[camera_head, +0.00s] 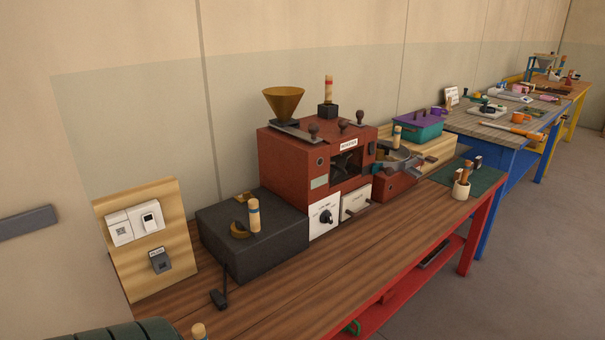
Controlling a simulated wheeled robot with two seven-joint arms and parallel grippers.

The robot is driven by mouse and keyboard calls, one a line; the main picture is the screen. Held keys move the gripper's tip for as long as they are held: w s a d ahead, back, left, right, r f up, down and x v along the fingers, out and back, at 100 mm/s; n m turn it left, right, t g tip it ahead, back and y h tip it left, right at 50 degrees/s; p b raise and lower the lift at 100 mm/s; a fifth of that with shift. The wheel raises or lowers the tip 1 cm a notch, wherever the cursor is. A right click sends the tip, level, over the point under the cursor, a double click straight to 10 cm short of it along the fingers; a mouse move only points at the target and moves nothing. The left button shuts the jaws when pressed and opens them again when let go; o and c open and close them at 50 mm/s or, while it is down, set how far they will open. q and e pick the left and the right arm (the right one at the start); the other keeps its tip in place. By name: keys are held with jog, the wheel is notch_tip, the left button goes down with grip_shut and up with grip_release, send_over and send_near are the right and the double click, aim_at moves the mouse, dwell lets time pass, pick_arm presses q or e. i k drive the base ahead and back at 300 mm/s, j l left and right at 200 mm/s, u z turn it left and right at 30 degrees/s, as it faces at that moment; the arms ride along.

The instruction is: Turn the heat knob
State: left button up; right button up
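A black heat knob (326,216) sits on a white panel (316,225) at the lower front of a red roaster machine (288,170). The knob has a light mark on it, but its label is too small to read surely. The roaster stands on a long wooden bench and carries a brass funnel (284,102) on top. Neither of my grippers shows in this view.
A dark grey box (236,245) stands left of the roaster, with a lever (221,297) in front. A wooden switch board (180,262) is farther left. A second white panel (356,199) adjoins the knob's panel. The bench front (330,262) is mostly clear.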

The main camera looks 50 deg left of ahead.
aim_at(325, 217)
jog(key=u, duration=1.45)
